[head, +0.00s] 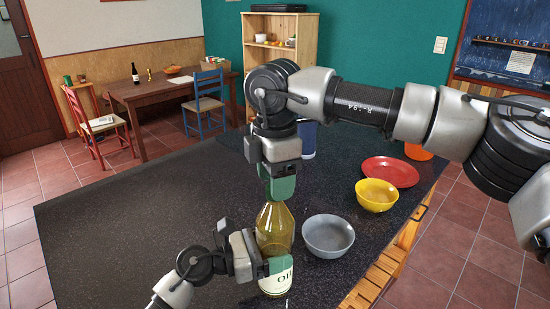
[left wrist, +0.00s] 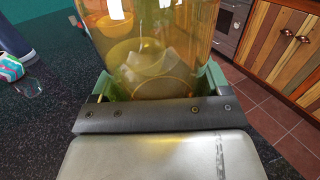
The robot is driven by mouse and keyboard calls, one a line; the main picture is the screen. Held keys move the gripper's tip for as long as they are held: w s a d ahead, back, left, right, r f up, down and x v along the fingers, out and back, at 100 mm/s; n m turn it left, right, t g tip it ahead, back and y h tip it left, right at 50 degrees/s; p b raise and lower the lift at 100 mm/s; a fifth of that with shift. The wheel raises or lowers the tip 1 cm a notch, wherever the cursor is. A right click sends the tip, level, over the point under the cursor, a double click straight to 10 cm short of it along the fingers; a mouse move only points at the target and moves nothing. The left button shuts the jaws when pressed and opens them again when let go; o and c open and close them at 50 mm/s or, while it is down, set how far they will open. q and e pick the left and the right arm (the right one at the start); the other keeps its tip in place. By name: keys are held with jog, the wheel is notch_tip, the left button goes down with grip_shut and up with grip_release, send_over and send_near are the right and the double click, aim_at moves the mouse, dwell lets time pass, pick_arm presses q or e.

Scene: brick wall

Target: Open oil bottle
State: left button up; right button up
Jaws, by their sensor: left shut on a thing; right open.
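The oil bottle (head: 275,228) stands upright on the dark speckled counter, with yellow-green glass and a white label. My left gripper (head: 270,266) is shut on its lower body from the left. In the left wrist view, the green fingers of the left gripper (left wrist: 158,84) sit on either side of the bottle (left wrist: 155,38). My right gripper (head: 280,187) points down directly over the bottle's top and is open. Its green fingers hide the cap and neck, so I cannot tell whether they touch the cap.
A grey bowl (head: 328,236) stands close to the right of the bottle. A yellow bowl (head: 376,196), a red plate (head: 391,172) and an orange item (head: 418,152) are farther right. A blue object (head: 308,140) is behind my right arm. The counter's left side (head: 130,215) is clear.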

jog(key=shift+f, duration=0.6)
